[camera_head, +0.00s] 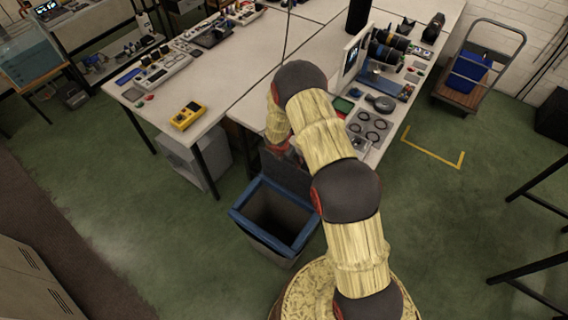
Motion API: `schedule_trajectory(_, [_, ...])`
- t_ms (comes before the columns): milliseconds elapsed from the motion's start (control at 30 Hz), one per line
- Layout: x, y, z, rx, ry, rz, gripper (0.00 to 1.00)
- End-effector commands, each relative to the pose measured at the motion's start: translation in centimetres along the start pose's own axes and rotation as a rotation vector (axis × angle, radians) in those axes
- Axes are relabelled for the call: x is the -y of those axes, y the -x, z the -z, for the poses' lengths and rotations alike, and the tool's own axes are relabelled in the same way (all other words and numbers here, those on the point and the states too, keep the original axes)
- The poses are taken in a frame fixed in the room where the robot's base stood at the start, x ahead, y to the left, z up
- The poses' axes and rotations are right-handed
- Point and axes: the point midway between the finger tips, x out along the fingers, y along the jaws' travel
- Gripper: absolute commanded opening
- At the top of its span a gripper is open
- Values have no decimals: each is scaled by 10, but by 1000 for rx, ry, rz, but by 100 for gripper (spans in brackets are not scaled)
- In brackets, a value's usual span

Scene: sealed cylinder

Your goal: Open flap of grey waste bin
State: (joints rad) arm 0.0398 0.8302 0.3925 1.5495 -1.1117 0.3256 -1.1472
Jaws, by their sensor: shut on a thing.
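The grey waste bin (262,241) stands on the green floor in front of the tables, with a blue rim around its top. Its dark grey flap (283,171) stands raised at the far side of the rim. The bin's mouth is uncovered and its dark inside shows. My gripper (283,150) is at the top edge of the flap, shut on it. My arm partly hides the gripper, so the fingers show only in small part.
White tables (225,83) with tools and devices stand behind the bin. A yellow device (187,116) sits near the left table's front edge. A grey cabinet (181,160) is under that table. A cart (470,80) stands at right. The floor left of the bin is clear.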

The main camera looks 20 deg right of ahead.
Motion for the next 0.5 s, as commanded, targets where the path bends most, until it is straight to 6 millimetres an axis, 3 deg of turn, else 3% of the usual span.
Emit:
schedule_trajectory(200, [-2,-3,-15,4,-1,-2,15])
schedule_trajectory(500, [-2,-3,-17,4,-2,-3,15])
